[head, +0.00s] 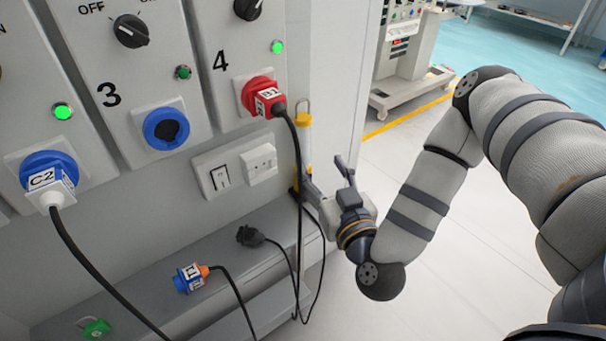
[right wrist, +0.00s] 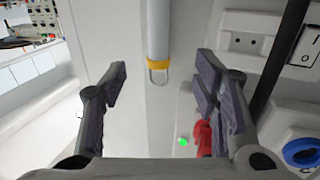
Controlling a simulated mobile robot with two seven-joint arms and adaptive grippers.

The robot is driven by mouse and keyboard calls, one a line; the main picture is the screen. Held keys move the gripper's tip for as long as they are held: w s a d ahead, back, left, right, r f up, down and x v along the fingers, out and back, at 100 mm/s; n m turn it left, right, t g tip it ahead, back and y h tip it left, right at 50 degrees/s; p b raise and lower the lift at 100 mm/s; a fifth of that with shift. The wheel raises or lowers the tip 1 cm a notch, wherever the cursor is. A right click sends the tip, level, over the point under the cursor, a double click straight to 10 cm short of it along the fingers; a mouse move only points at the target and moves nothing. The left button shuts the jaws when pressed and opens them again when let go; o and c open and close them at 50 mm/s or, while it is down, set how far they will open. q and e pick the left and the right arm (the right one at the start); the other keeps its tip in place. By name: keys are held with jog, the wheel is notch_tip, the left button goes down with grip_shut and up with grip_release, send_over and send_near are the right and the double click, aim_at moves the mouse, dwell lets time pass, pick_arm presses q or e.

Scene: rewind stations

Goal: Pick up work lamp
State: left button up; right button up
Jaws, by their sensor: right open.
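The work lamp (head: 304,138) stands upright against the right edge of the grey panel in the head view. It is a slim pale tube with a yellow collar and a wire hook at its top; a black cable partly covers its lower part. In the right wrist view the lamp (right wrist: 159,35) shows between the fingers, with its collar and hook pointing toward the wrist. My right gripper (head: 325,177) is open beside the lamp's lower part. In the right wrist view the right gripper (right wrist: 161,70) has nothing clasped. My left gripper is not in view.
A red plug (head: 266,98) sits in socket 4, its black cable hanging close to the lamp. A blue plug (head: 49,180) sits at left. A loose blue-orange connector (head: 190,278) lies on the grey ledge (head: 140,300). Open floor (head: 480,200) lies to the right.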

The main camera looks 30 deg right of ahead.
aim_at(306, 138)
jog(key=x, duration=1.1)
jog(key=shift+s+d+b, duration=0.1)
jog(key=shift+d+b, duration=0.05)
jog(key=shift+b, duration=0.2)
jog(key=shift+w, duration=0.25)
jog(key=shift+r, duration=0.1)
grip_shut()
